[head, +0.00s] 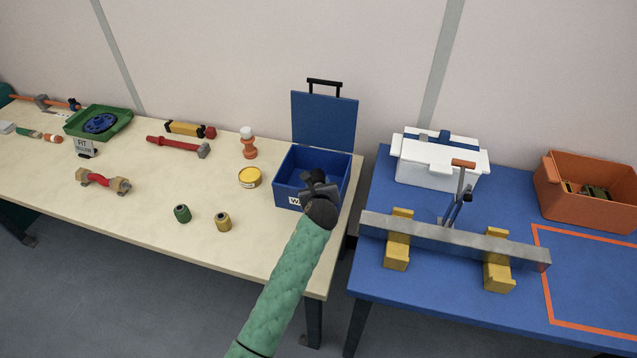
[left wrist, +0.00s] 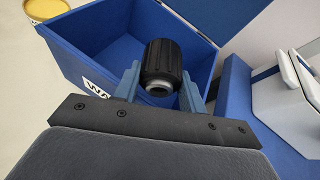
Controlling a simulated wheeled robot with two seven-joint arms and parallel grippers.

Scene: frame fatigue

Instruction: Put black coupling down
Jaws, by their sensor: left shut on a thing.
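The black coupling (left wrist: 162,65) is a dark ribbed cylinder with a pale metal ring at its near end. My left gripper (head: 318,188) is shut on it, with one finger on each side in the left wrist view (left wrist: 161,85). The gripper and coupling are over the open blue box (head: 285,181), near its front right part. The box has a white label on its front, and its lid (head: 324,118) stands raised at the back. In the head view my gripper mostly hides the coupling. My right gripper is not in view.
A yellow tin (head: 249,178) stands left of the box. Green (head: 182,213) and yellow (head: 223,222) couplings stand on the cream table (head: 140,215). The blue table (head: 400,285) at right holds a metal bar (head: 455,240) on yellow blocks, a white cooler (head: 438,165) and an orange crate (head: 590,207).

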